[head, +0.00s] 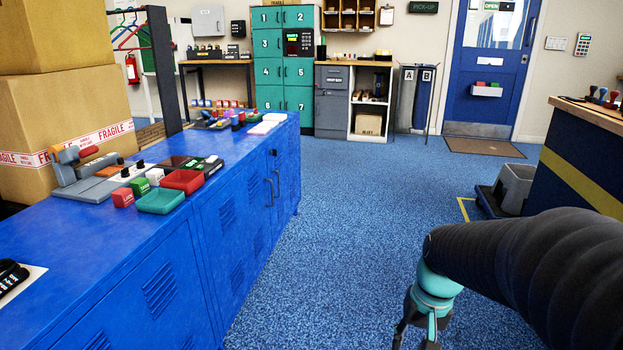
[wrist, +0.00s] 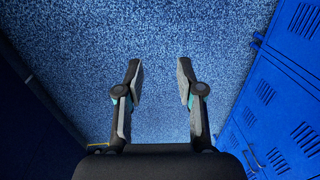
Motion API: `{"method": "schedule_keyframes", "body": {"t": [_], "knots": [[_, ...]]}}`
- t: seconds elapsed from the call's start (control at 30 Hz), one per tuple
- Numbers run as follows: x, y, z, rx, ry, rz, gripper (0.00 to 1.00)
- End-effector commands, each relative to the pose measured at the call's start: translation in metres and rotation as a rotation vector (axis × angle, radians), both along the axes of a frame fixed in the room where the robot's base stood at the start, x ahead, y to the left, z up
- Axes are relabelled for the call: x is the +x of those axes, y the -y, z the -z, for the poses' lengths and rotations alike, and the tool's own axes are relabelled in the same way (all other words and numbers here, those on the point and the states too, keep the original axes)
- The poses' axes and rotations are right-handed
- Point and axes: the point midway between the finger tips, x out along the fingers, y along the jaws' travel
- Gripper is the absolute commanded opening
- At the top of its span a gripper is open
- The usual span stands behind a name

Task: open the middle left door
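A long row of blue metal cabinets (head: 205,225) runs along the left in the head view, its vented doors shut. One vented door (head: 236,235) lies midway along the front, and two upright handles (head: 272,190) show farther along. I cannot tell for sure which door is the middle left one. In the wrist view, blue vented doors (wrist: 285,100) with handles stand at the right. My gripper (wrist: 159,68) is open and empty, pointing over bare floor, apart from the doors. In the head view my gripper (head: 424,322) is partly cut off at the bottom, right of the cabinets.
A grey bin (head: 515,188) stands by that counter. Trays, stamps and small boxes lie on the cabinet top. Teal numbered lockers (head: 285,70) stand at the back.

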Motion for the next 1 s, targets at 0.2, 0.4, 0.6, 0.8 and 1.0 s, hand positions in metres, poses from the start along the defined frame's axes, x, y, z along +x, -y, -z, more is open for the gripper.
{"method": "schedule_keyframes", "body": {"t": [0.2,0.4,0.6,0.8,1.0], "knots": [[-0.037,-0.004,-0.029,-0.093,0.156,-0.096,0.37],[-0.071,-0.010,-0.050,-0.148,0.280,-0.154,0.37],[-0.093,-0.020,-0.074,-0.163,0.403,-0.186,0.37],[-0.100,-0.025,-0.093,-0.167,0.482,-0.203,0.37],[-0.100,-0.027,-0.094,-0.165,0.486,-0.211,0.37]]}}
